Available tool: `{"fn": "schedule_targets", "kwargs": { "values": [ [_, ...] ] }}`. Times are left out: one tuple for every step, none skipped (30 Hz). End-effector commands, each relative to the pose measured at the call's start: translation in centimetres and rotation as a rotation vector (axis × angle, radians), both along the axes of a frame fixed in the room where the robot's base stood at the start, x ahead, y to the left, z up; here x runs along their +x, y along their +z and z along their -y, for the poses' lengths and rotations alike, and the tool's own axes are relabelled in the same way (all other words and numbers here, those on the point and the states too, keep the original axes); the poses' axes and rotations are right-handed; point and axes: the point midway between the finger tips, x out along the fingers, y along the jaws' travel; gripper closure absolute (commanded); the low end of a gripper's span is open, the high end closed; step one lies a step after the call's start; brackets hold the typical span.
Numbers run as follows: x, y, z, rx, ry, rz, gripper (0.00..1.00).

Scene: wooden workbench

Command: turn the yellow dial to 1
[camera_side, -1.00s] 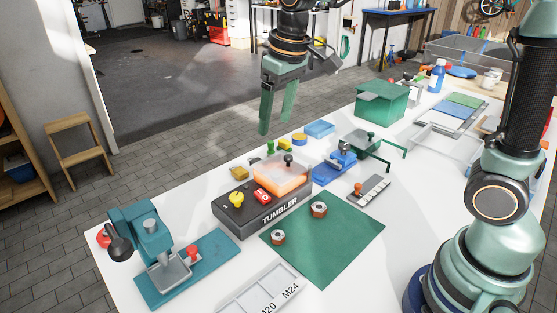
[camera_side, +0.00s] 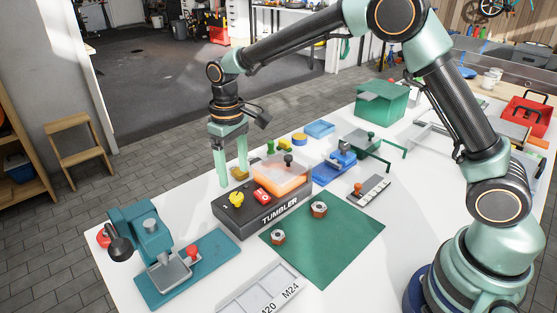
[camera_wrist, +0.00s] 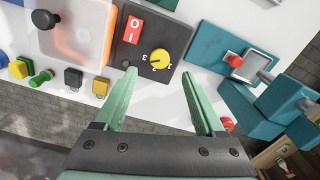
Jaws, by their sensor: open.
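The yellow dial (camera_side: 236,199) sits on the left part of the dark tumbler box (camera_side: 255,217), beside a red rocker switch (camera_side: 263,196). In the wrist view the dial (camera_wrist: 160,58) shows between and beyond my fingertips, with small numbers around it; I cannot surely read which one it points to. My gripper (camera_side: 232,177) is open and empty, pointing down above and just behind the dial, apart from it. In the wrist view my gripper (camera_wrist: 158,85) has its two green fingers spread wide.
An orange clear-lidded bin with a black knob (camera_side: 288,161) fills the box's right part. A teal press (camera_side: 165,250) stands to the left. A green mat (camera_side: 325,245) with two hex nuts lies in front. Small coloured pieces and a brass padlock (camera_side: 239,172) lie behind.

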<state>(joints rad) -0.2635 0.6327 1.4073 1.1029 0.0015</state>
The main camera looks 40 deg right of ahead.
Motion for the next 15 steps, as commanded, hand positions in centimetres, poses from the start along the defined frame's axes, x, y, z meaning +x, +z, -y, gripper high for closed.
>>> {"fn": "schedule_targets", "kwargs": {
  "values": [
    [-0.1, -1.1, 0.0, -0.001, 0.0, -0.004, 0.28],
    [-0.1, -1.7, 0.0, -0.001, 0.0, -0.004, 0.28],
    [-0.1, -2.5, 0.0, -0.001, 0.0, -0.004, 0.28],
    [-0.1, -3.0, 0.0, -0.001, 0.0, -0.003, 0.28],
    [-0.1, -3.5, 0.0, -0.001, 0.0, -0.003, 0.28],
    [-0.1, -4.1, 0.0, -0.001, 0.0, -0.004, 0.28],
    [-0.1, -4.4, 0.0, -0.001, 0.0, -0.002, 0.28],
    [0.0, -4.8, 0.0, -0.001, 0.0, -0.002, 0.28],
    [0.0, -5.3, 0.0, -0.001, 0.0, -0.002, 0.28],
    [0.0, -5.5, 0.0, 0.0, 0.0, -0.001, 0.28],
    [0.0, -5.8, 0.0, 0.0, 0.0, 0.0, 0.28],
    [0.0, -6.0, 0.0, 0.0, 0.0, 0.0, 0.28],
    [0.0, -6.2, 0.0, 0.0, 0.0, 0.0, 0.28],
    [0.0, -6.3, 0.0, 0.0, -0.001, 0.0, 0.28],
    [0.0, -6.5, 0.0, 0.0, -0.001, 0.001, 0.28]
  ]
}}
